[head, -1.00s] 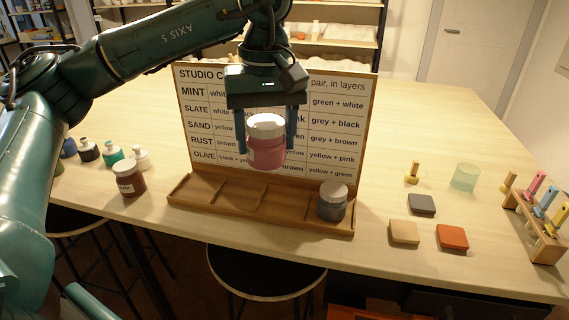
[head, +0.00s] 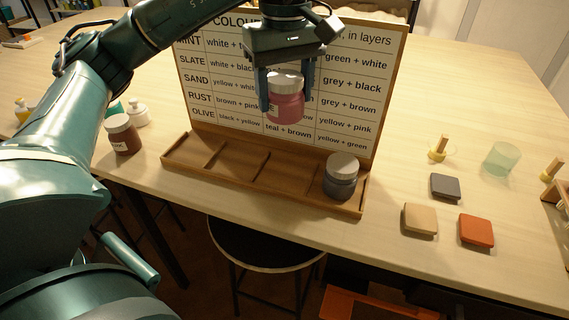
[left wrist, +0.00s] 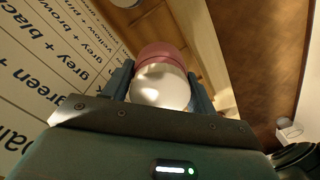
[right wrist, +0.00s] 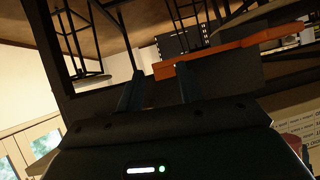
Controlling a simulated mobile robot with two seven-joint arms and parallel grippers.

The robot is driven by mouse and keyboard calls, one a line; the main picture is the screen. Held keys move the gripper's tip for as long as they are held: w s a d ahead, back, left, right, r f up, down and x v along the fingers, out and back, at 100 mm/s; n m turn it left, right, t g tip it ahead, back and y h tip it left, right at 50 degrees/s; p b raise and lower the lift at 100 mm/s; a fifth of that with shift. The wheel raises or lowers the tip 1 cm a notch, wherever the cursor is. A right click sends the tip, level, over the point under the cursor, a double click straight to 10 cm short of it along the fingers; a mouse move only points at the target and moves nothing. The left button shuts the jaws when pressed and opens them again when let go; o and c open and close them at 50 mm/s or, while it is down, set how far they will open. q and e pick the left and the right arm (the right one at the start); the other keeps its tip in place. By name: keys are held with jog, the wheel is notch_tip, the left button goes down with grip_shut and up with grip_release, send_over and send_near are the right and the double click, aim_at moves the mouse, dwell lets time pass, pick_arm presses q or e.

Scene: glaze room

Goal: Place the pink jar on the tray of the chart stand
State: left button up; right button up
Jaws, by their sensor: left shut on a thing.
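The pink jar (head: 285,105) has a white lid and is upright. My left gripper (head: 286,92) is shut on it and holds it in the air before the chart board (head: 225,82). The chart stand's wooden tray (head: 235,160) lies below, with a clear gap under the jar. A grey jar with a pale lid (head: 341,178) stands in the tray's right end; the other compartments look empty. In the left wrist view the pink jar (left wrist: 160,52) sits between the fingers, lid towards the camera. My right gripper shows only in the right wrist view (right wrist: 158,88), open and empty.
A brown jar (head: 122,134) and a white bottle (head: 137,114) stand left of the tray. Right of it lie grey (head: 445,186), beige (head: 420,219) and orange (head: 476,230) tiles, with a green glass (head: 502,159) behind. A stool (head: 265,248) stands before the table.

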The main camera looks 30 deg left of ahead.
pick_arm(q)
notch_tip(320, 180, down, 10)
jog(key=shift+r, duration=0.1)
notch_tip(320, 180, down, 3)
jog(key=shift+f+p, duration=0.2)
jog(key=shift+p, duration=0.1)
jog(key=shift+f, duration=0.4)
jog(key=shift+f, duration=0.15)
jog(key=o, duration=1.1)
